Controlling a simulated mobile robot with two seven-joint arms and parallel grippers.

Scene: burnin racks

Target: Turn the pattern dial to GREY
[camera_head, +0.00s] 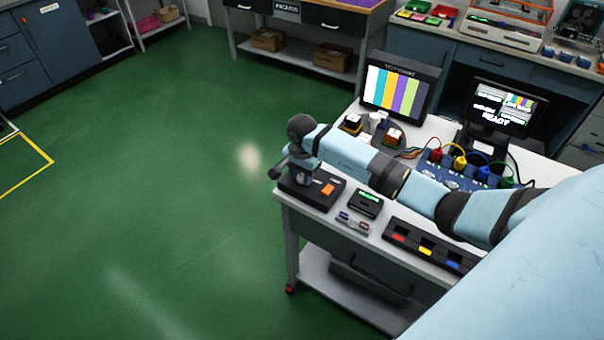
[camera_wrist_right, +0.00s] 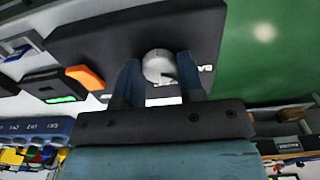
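The pattern dial is a small round pale grey knob (camera_wrist_right: 158,66) on a black box. In the wrist view it sits between the two fingers of my right gripper (camera_wrist_right: 158,75), which appear to touch it on both sides. In the head view my right gripper (camera_head: 300,176) points down over the black box (camera_head: 318,196) at the bench's near left corner; the dial is hidden there. White lettering on the box is partly covered by a finger. A monitor (camera_head: 398,88) shows vertical colour bars. My left gripper is not in view.
An orange button (camera_head: 328,190) is on the same box. Beside it are a small green-lit display (camera_head: 365,203) and a black strip with coloured parts (camera_head: 427,250). A second screen (camera_head: 500,108) reads READY. Coloured plugs stand on a blue panel (camera_head: 452,176). Green floor lies open to the left.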

